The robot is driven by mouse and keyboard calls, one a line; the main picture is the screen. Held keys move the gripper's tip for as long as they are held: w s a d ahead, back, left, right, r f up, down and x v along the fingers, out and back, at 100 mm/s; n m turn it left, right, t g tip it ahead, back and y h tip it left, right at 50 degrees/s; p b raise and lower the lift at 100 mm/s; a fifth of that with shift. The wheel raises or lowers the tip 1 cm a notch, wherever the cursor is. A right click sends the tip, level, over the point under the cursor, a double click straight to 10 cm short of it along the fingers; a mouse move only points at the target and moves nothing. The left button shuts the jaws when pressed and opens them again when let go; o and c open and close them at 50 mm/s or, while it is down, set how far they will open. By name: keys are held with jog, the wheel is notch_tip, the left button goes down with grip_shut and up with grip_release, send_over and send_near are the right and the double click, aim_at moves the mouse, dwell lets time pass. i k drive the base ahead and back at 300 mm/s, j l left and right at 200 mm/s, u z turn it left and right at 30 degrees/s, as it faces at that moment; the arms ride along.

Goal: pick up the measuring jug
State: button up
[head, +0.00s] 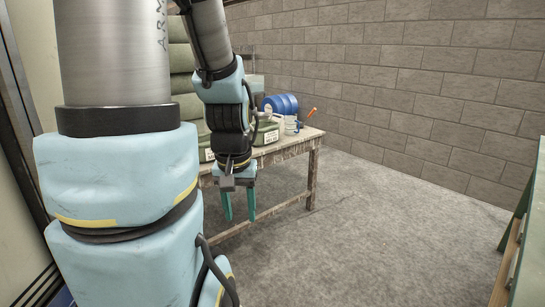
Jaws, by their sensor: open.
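A small pale vessel (290,125), which looks like the measuring jug, stands upright near the right end of the worn table (313,165). It is small in the head view, so its details are hard to tell. My gripper (239,216) hangs in front of the table with its two green fingers pointing down. The fingers are apart, with nothing between them. My gripper is to the left of the jug and lower in the picture, not touching it.
A blue drum (282,104) lies behind the jug. A green container (266,136) with a pale label is left of the jug, and an orange-handled thing (311,113) is to its right. A block wall rises behind. The concrete floor (370,235) is clear.

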aim_at(291, 121)
jog(key=i+z, duration=0.25)
jog(key=i, duration=0.15)
jog(key=i+j+z, duration=0.3)
jog(key=i+l+z, duration=0.1)
jog(key=i+z, duration=0.15)
jog(key=i, duration=0.25)
jog(key=i+z, duration=0.3)
jog(key=i, duration=0.2)
jog(key=i+l+u, duration=0.15)
jog(key=i+u, duration=0.25)
jog(key=i+l+u, duration=0.6)
jog(key=u, duration=0.15)
